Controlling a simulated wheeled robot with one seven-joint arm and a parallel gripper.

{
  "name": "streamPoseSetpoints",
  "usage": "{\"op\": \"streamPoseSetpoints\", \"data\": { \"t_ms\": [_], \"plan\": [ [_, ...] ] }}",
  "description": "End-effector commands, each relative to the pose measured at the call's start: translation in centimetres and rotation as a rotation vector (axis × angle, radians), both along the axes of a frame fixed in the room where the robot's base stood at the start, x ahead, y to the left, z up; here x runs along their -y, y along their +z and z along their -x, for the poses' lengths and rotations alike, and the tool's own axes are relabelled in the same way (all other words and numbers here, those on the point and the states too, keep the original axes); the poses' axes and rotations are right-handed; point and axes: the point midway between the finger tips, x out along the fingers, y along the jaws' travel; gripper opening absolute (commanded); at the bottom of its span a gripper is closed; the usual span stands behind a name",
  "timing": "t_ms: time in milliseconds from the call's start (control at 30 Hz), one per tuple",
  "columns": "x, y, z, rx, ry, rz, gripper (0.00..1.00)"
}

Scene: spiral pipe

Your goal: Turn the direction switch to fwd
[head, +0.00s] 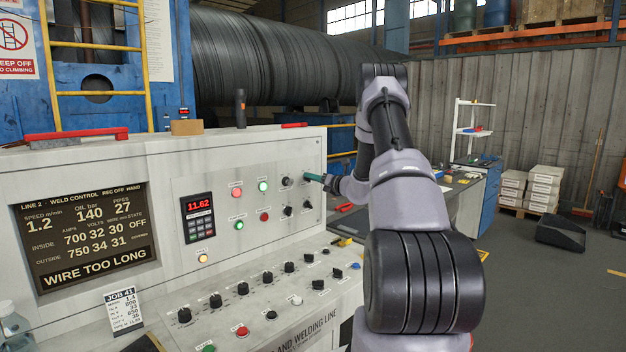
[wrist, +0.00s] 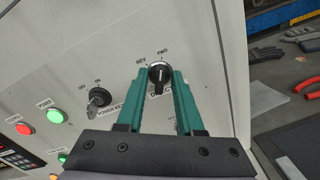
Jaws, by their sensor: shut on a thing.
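The direction switch (wrist: 159,73) is a round black knob with a raised grip bar and a pale pointer line, set in the pale panel. The words REV and FWD are printed above it, REV to the left. Its pointer looks close to upright in the wrist view; I cannot tell exactly which word it lines up with. My gripper (wrist: 159,78) has its two teal fingers shut on the knob, one on each side. In the head view my gripper (head: 313,177) reaches the panel's upper right, and the switch is hidden there.
A key switch (wrist: 99,98) marked OFF and ON sits left of the knob. Green (wrist: 56,116) and red (wrist: 25,129) buttons lie further left. A display (head: 85,237) reads WIRE TOO LONG. Several knobs line the sloping lower panel (head: 262,318). Open floor lies to the right.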

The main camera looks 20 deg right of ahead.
Motion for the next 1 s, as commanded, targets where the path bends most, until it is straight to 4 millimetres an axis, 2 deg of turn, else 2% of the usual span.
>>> {"op": "streamPoseSetpoints", "data": {
  "t_ms": [600,633,1000],
  "plan": [
    [0.08,-0.24,0.1,-0.019,-0.001,-0.037,0.0],
    [0.08,-0.24,0.1,-0.018,-0.001,-0.037,0.44],
    [0.23,-0.12,0.46,-0.016,-0.001,-0.037,0.44]
  ]
}}
